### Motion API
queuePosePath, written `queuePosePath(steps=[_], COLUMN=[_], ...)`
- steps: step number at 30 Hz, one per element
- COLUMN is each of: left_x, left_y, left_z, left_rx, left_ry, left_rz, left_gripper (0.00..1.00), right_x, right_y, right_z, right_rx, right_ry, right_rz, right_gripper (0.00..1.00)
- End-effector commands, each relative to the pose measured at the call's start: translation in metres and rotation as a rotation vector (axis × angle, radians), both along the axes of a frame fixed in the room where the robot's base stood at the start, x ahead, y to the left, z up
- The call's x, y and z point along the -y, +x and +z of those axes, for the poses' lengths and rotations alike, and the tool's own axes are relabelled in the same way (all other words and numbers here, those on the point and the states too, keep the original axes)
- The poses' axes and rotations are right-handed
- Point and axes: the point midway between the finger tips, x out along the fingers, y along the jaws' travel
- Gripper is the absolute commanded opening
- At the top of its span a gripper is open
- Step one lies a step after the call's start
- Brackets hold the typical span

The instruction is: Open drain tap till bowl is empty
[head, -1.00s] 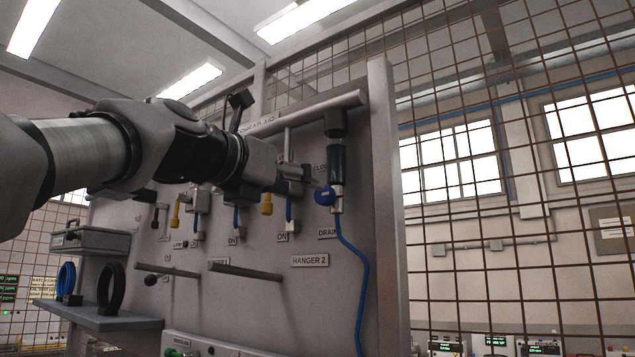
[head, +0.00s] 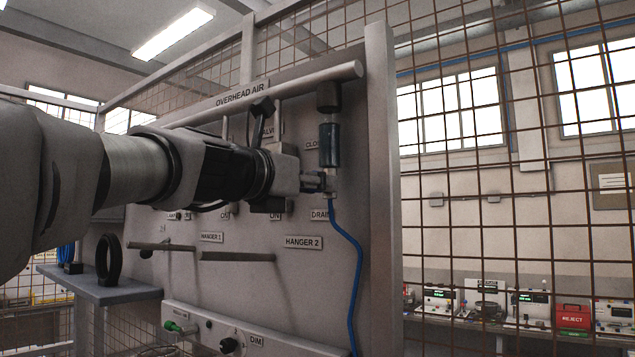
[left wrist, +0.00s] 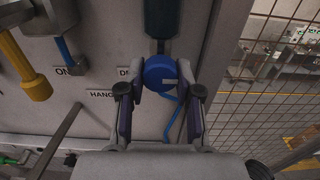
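The drain tap's round blue knob (left wrist: 160,73) shows in the left wrist view, with a short pale mark on its face. It sits below the dark bowl (left wrist: 162,18). In the head view the bowl (head: 329,145) hangs upright under a pipe, and my gripper hides the knob. My left gripper (head: 322,183) is at the tap. In the left wrist view its fingers (left wrist: 160,92) are spread, one on each side of the knob. Whether they touch it I cannot tell. The liquid level in the bowl is not clear. My right gripper is not in view.
A blue hose (head: 358,270) runs down from the tap. Two hanger rods (head: 235,257) stick out of the panel (head: 300,280) at lower left. A shelf (head: 110,291) holds a black ring. A panel post (head: 382,200) and wire mesh (head: 460,240) stand to the right.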

Motion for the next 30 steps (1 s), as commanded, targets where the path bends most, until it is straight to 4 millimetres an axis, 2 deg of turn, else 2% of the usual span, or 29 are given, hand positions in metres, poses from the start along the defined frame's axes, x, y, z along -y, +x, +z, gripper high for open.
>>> queuePosePath(steps=[14, 30], left_x=[-0.001, -0.002], left_y=[-0.001, -0.001], left_z=[0.002, 0.002], left_rx=[0.058, 0.282], left_ry=[0.071, 0.378], left_rz=[0.000, -0.001], left_gripper=[0.00, 0.00], right_x=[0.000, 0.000], right_y=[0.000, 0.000], right_z=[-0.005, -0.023], right_rx=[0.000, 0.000], right_ry=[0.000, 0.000], right_rz=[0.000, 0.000], right_gripper=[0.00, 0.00])
